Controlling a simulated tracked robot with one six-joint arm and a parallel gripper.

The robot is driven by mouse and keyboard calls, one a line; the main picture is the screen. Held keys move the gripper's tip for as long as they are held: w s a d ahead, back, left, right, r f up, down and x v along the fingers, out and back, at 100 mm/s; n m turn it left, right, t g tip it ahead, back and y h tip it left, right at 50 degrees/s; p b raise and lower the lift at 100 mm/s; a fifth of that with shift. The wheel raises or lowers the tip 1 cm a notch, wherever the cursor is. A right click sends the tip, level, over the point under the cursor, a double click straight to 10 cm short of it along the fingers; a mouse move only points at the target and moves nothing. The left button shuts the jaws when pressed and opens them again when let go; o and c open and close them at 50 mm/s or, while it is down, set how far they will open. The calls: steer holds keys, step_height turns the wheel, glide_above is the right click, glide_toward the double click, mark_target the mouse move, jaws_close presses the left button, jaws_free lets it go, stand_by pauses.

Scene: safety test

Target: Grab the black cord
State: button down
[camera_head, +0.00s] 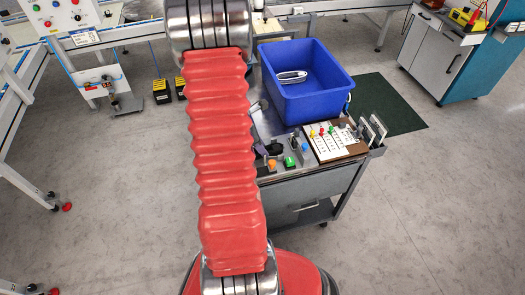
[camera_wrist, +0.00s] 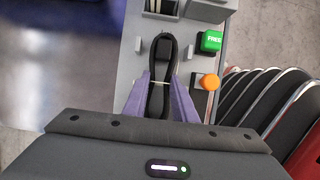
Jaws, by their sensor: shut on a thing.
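The black cord (camera_wrist: 172,48) shows in the wrist view as an upright, narrow loop over the grey panel. My gripper (camera_wrist: 160,84), with its two purple fingers, is shut on the lower part of the cord, one finger on each side. The upper part of the loop sticks out beyond the fingertips. I cannot tell whether the cord still touches the panel. In the head view my red arm hides most of the gripper and the cord.
A green button (camera_wrist: 211,41) and an orange knob (camera_wrist: 209,82) sit on the panel, close to the right of the fingers. In the head view a blue bin (camera_head: 318,97) with a white object (camera_head: 291,77) inside stands on the cart (camera_head: 304,196). A white switch board (camera_head: 330,142) lies in front of it.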

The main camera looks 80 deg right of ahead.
step_height(320, 180, up, 10)
stand_by(0.6)
stand_by(0.4)
